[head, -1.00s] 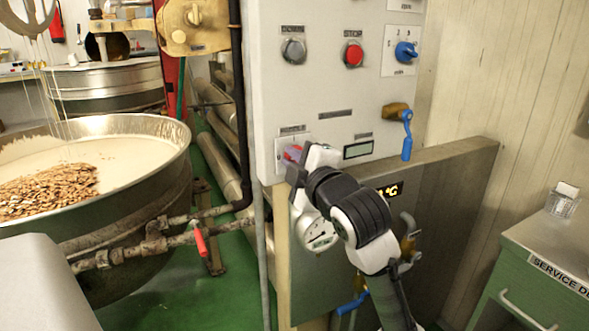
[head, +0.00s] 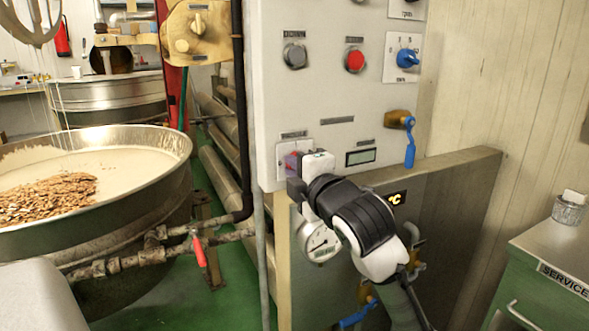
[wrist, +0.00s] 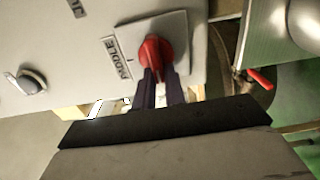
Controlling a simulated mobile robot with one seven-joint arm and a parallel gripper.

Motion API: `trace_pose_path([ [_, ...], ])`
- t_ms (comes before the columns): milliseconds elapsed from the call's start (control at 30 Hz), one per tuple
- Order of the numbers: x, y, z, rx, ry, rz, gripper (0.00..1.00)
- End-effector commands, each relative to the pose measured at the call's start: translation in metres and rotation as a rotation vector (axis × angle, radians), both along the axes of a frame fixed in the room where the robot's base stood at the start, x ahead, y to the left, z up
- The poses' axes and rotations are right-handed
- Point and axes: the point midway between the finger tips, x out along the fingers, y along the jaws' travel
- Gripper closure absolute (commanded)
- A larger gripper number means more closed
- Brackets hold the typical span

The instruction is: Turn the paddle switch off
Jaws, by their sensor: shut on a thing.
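The paddle switch is a red knob (wrist: 155,55) on a pale plate, with a label reading "PADDLE" beside it in the wrist view. In the head view my gripper (head: 297,172) reaches the panel from the right and below. The knob's exact pointer setting cannot be told.
A gauge (head: 320,243) hangs below my gripper. A kettle (head: 150,150) stands left; a green cabinet (head: 545,290) stands right.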

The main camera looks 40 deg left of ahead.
Motion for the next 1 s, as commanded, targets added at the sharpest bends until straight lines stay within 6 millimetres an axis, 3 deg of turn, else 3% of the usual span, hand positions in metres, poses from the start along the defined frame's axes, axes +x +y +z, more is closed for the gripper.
trace_pose_path([
  [100, -0.001, 0.000, -0.001, -0.002, 0.000, 0.002, 1.00],
  [133, -0.001, 0.000, -0.001, -0.002, 0.000, 0.002, 0.84],
  [267, -0.001, 0.000, -0.001, -0.002, 0.000, 0.001, 0.67],
  [667, -0.003, -0.007, 0.000, 0.001, 0.000, 0.000, 0.66],
  [1000, -0.029, -0.072, -0.001, 0.002, -0.002, -0.003, 0.66],
])
